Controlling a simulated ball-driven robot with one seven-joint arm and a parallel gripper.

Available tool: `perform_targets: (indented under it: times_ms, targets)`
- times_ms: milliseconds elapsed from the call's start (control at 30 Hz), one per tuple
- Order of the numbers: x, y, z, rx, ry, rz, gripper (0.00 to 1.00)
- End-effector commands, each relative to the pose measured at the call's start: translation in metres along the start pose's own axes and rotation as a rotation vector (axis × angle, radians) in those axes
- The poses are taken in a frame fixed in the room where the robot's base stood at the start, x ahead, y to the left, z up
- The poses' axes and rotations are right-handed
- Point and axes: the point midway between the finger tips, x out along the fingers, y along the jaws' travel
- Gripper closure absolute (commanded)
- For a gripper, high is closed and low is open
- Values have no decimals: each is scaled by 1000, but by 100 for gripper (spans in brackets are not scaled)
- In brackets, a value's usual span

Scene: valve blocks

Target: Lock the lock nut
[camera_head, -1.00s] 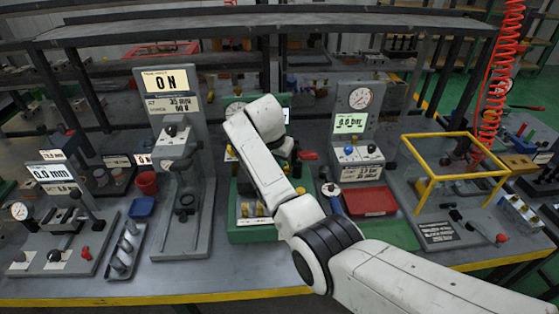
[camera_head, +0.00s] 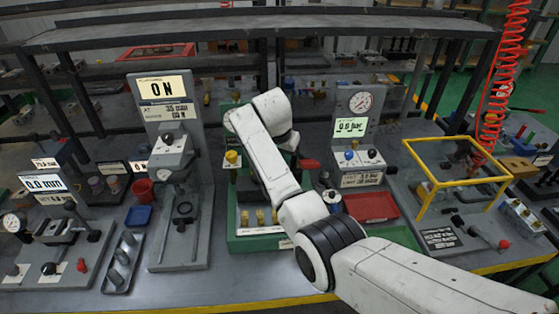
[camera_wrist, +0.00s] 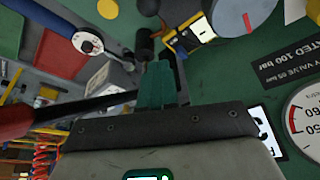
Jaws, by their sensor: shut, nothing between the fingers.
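In the wrist view my gripper (camera_wrist: 160,70) is shut, its teal finger pointing up the picture at a dark, slim part with a rounded black end (camera_wrist: 145,46). Nothing shows held between the fingers. I cannot pick out the lock nut for certain. In the head view my white arm reaches over the green valve stand (camera_head: 246,240) and hides its middle and my gripper. Yellow valve pieces (camera_head: 260,216) show on the stand's lower front, and a yellow knob (camera_head: 232,157) shows left of my arm.
In the wrist view a red-handled lever (camera_wrist: 14,116) lies left of my gripper and a gauge (camera_wrist: 305,118) right. The head view shows a grey test column (camera_head: 168,160) at left, a red tray (camera_head: 371,207) and a yellow frame (camera_head: 455,147) at right.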

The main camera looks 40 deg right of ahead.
Motion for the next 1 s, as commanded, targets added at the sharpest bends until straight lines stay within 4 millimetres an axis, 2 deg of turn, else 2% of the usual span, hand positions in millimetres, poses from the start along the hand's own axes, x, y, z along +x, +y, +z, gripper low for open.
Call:
perform_targets:
  times_ms: [200,433,633,1000]
  targets:
    - [-41,-3,2,-1,1,-4,100]
    - [-74,-3,2,-1,1,-2,100]
    - [-83,-3,2,-2,-1,0,100]
    - [-83,-3,2,-2,-1,0,100]
